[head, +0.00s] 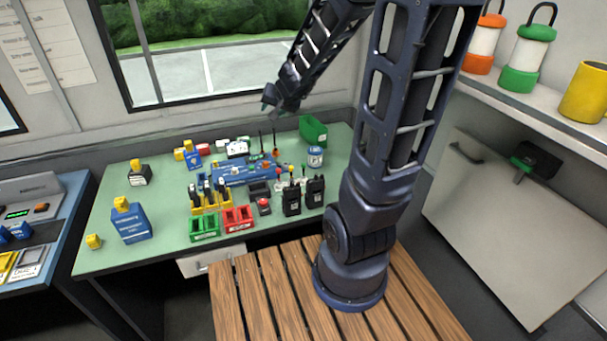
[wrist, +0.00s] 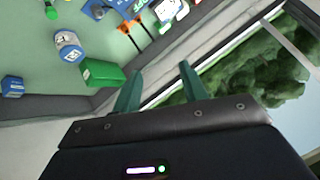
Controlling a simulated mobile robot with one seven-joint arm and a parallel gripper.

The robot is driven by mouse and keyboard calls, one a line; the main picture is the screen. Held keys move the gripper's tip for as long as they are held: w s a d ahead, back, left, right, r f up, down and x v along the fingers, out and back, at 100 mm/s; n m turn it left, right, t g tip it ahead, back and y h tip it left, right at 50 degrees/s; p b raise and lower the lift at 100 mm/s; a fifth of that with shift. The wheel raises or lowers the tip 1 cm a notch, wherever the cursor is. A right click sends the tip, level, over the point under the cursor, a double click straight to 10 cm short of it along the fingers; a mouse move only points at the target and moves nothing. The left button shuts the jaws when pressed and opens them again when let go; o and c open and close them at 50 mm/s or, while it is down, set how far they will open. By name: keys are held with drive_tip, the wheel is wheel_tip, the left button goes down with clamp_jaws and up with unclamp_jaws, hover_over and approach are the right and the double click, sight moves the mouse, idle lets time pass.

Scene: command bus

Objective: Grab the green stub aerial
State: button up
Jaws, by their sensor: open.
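A small green-tipped upright piece, which looks like the green stub aerial (head: 303,167), stands among small red- and yellow-tipped pieces at the right of the green table. In the wrist view a small green piece (wrist: 51,12) at the top left edge may be the same one; I cannot be sure. My gripper (head: 268,104) is high above the back of the table, near the window, well apart from the aerial. In the wrist view its two teal fingers (wrist: 158,76) are spread with nothing between them.
A green bin (head: 313,130) and a white-and-blue tin (head: 316,156) stand behind the aerials. Black radios (head: 291,199) stand in front. A blue tray (head: 240,174) and two tall orange-based aerials (head: 274,143) are to the left.

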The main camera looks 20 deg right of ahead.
drive_tip(key=w+d+f+m+g+h, duration=0.1)
drive_tip(key=d+f+m+g+h, duration=0.2)
drive_tip(key=f, duration=0.5)
drive_tip(key=m+g+h, duration=0.2)
drive_tip(key=g, duration=0.1)
approach(304, 164)
drive_tip(key=a+f, duration=0.1)
drive_tip(key=f, duration=0.1)
drive_tip(key=shift+d+x, duration=0.2)
drive_tip(key=shift+x, duration=1.2)
drive_tip(key=shift+d+x, duration=0.2)
drive_tip(key=shift+x, duration=1.2)
drive_tip(key=shift+d+x, duration=0.2)
drive_tip(key=shift+x, duration=1.2)
drive_tip(key=shift+w+d+f, duration=0.25)
drive_tip(key=shift+w+f, duration=0.2)
drive_tip(key=shift+f, duration=0.25)
clamp_jaws()
